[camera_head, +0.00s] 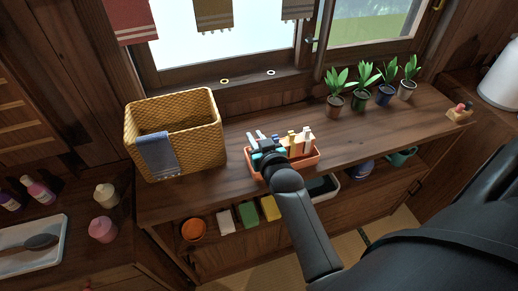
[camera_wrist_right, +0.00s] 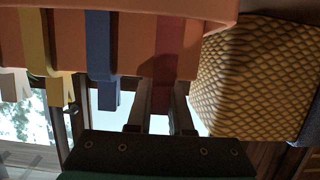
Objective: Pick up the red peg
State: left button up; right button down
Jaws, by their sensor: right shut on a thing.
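The red peg (camera_wrist_right: 161,97) is between the two fingers of my right gripper (camera_wrist_right: 160,112) in the right wrist view. The gripper is shut on it, and the peg is at the wall of the orange-red box (camera_wrist_right: 225,10). A blue peg (camera_wrist_right: 101,60) and a yellow peg (camera_wrist_right: 38,45) sit on the same wall. In the head view my right gripper (camera_head: 262,151) is at the left end of the box (camera_head: 304,162), with the red peg hidden behind it. My left gripper is not in view.
A yellow woven basket (camera_head: 205,145) with a blue cloth (camera_head: 157,154) stands left of the box on the wooden counter (camera_head: 365,137). Several potted plants (camera_head: 360,100) stand at the back right. The counter right of the box is mostly clear.

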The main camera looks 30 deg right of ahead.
notch_tip(320, 180, up, 25)
jog(key=p, duration=1.1)
jog(key=shift+f+p, duration=0.15)
jog(key=shift+p, duration=0.25)
dwell(0.4)
